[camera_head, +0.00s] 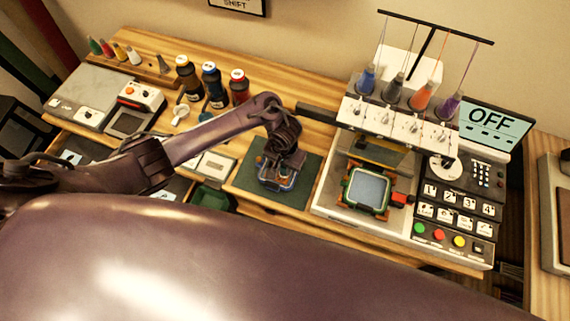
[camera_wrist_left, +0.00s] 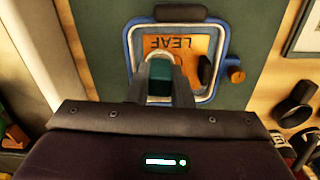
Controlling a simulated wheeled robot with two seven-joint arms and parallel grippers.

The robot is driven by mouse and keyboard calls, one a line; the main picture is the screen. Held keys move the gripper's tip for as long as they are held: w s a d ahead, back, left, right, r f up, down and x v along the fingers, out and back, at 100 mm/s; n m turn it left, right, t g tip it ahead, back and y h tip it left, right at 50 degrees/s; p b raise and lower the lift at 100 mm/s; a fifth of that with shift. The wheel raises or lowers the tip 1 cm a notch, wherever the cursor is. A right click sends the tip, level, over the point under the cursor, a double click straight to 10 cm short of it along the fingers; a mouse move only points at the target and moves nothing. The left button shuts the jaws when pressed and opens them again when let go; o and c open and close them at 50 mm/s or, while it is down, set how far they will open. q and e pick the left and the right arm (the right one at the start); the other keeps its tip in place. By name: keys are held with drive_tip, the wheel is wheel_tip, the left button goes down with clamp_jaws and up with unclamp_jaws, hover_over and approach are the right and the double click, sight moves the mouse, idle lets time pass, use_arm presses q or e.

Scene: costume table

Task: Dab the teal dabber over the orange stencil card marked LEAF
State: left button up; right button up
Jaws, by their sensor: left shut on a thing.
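The orange stencil card (camera_wrist_left: 203,47) reads LEAF upside down in the left wrist view. It lies inside a blue frame (camera_wrist_left: 224,42) on a dark green mat (camera_wrist_left: 265,55). My left gripper (camera_wrist_left: 161,88) is shut on the teal dabber (camera_wrist_left: 160,78), over the near left part of the card. I cannot tell whether the dabber touches the card. In the head view my left gripper (camera_head: 278,178) is over the framed card and hides most of it. My right gripper is not in view.
An embroidery machine (camera_head: 335,213) with a green hoop (camera_head: 347,193) and an OFF screen (camera_head: 490,122) stands right of the mat (camera_head: 309,172). Dark bottles (camera_head: 211,88), thread cones (camera_head: 120,52) and a small device (camera_head: 135,108) stand at the back left. A green tray (camera_head: 208,197) is left of the mat.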

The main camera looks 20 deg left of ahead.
use_arm(q)
wheel_tip(320, 180, up, 2)
drive_tip(key=shift+w+r+p, duration=0.1)
drive_tip(key=shift+r+p, duration=0.1)
drive_tip(key=shift+p, duration=0.9)
drive_tip(key=shift+r, duration=2.2)
drive_tip(key=shift+w+a+f+b, duration=0.2)
drive_tip(key=shift+f+b, duration=0.4)
drive_tip(key=shift+f, duration=0.4)
drive_tip(key=shift+w+a+f+b, duration=0.1)
drive_tip(key=shift+a+f+b, duration=0.1)
drive_tip(key=shift+f+b, duration=0.55)
drive_tip(key=shift+w+a+f+b, duration=0.15)
drive_tip(key=shift+f+b, duration=0.25)
drive_tip(key=shift+f, duration=0.8)
drive_tip(key=shift+f+b, duration=0.3)
drive_tip(key=shift+f, duration=0.2)
drive_tip(key=shift+s+f+p, duration=0.1)
drive_tip(key=shift+s+p, duration=0.05)
drive_tip(key=shift+p, duration=0.2)
